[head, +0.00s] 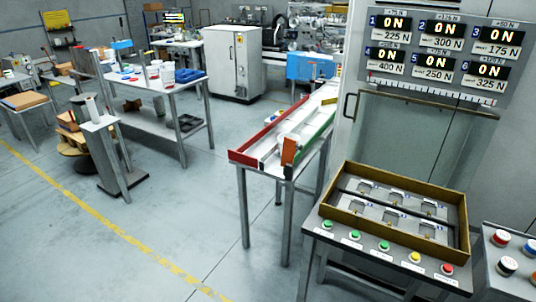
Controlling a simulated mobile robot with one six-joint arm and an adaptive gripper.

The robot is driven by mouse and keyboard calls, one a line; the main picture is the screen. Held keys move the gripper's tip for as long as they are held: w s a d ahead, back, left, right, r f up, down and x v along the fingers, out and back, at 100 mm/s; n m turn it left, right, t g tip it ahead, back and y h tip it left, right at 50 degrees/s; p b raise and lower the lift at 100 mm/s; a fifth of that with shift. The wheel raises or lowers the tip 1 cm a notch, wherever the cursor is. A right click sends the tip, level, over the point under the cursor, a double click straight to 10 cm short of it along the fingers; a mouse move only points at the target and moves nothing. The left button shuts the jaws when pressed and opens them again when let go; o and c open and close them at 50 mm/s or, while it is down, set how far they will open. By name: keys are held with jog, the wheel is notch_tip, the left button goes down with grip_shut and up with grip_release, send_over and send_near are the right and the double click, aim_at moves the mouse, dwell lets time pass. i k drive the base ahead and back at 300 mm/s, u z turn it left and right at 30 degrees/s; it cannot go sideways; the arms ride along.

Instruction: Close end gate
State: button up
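A long narrow bench in the middle of the head view carries a tray-like chute (268,151) with a red side wall (267,130) on the left and a green side wall (315,138) on the right. A red end piece (243,158) stands across the left part of its near end. An upright orange plate (289,151) stands at the near right corner, by the end of the green wall. Which of these is the end gate, and whether it is open, I cannot tell for certain. My gripper is not in view.
A brown-rimmed tray (345,213) sits on a stand with coloured push buttons (384,246), under a panel of "ON" displays (438,51). A small table (515,238) with round knobs stands at the right edge. A grey pedestal (113,160) stands left. Open floor (190,215) lies left of the chute.

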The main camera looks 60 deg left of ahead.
aim_at(289, 146)
jog(key=u, duration=0.2)
jog(key=k, duration=0.15)
jog(key=u, duration=1.6)
jog(key=i, duration=1)
jog(key=u, duration=0.3)
